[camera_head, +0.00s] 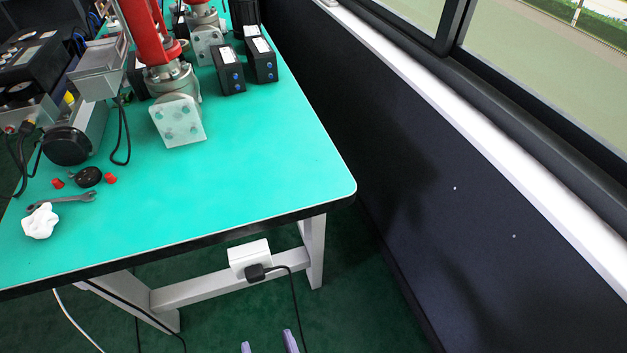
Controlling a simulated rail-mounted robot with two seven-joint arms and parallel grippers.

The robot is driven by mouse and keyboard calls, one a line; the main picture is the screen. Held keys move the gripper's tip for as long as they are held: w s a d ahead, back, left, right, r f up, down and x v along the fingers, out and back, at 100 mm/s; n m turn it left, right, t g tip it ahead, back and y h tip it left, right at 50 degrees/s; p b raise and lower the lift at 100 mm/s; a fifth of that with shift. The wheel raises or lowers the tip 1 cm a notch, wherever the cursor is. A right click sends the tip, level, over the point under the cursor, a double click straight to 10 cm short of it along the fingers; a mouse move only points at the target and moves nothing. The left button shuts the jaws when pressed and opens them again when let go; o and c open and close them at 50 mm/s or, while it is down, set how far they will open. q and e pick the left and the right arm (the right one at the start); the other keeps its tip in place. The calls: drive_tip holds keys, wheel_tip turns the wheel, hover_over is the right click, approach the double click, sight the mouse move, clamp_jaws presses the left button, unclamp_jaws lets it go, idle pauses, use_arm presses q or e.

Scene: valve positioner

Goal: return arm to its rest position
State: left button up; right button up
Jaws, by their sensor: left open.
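The two pale purple fingertips of my left gripper (268,345) show at the bottom edge, right of the picture's middle line's left side. They stand apart with green floor between them, so the gripper is open and empty. It appears in front of the table (260,160) and below its front edge in the picture, touching nothing that I can see. The rest of my left arm is out of the picture. My right gripper is not in view.
A red valve (148,35) with a flanged body stands on the table, with black boxes (228,72) behind. A wrench (62,200) and white cloth (40,221) lie front left. A white socket box (249,257) hangs below the edge. A dark wall (420,170) is right.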

use_arm(q)
drive_tip(key=s+a+f+m+g+h+p, duration=0.25)
drive_tip(key=f+m+g+h, duration=0.25)
drive_tip(key=f+g, duration=0.35)
drive_tip(key=s+a+r+g+h+p, duration=0.1)
drive_tip(key=s+a+r+p, duration=0.15)
drive_tip(key=r+p, duration=0.45)
drive_tip(key=s+a+r+n+g+p, duration=0.1)
drive_tip(key=a+r+p, duration=0.3)
drive_tip(key=r+p, duration=0.3)
drive_tip(key=s+a+r+g+h+p, duration=0.1)
drive_tip(key=s+a+r+p, duration=0.1)
drive_tip(key=a+r+p, duration=0.4)
wheel_tip(320, 180, up, 41)
drive_tip(key=s+d+p, duration=0.1)
drive_tip(key=d+p, duration=0.1)
drive_tip(key=p, duration=4)
drive_tip(key=shift+s+g, duration=0.3)
drive_tip(key=shift+g, duration=0.05)
drive_tip(key=shift+f, duration=0.1)
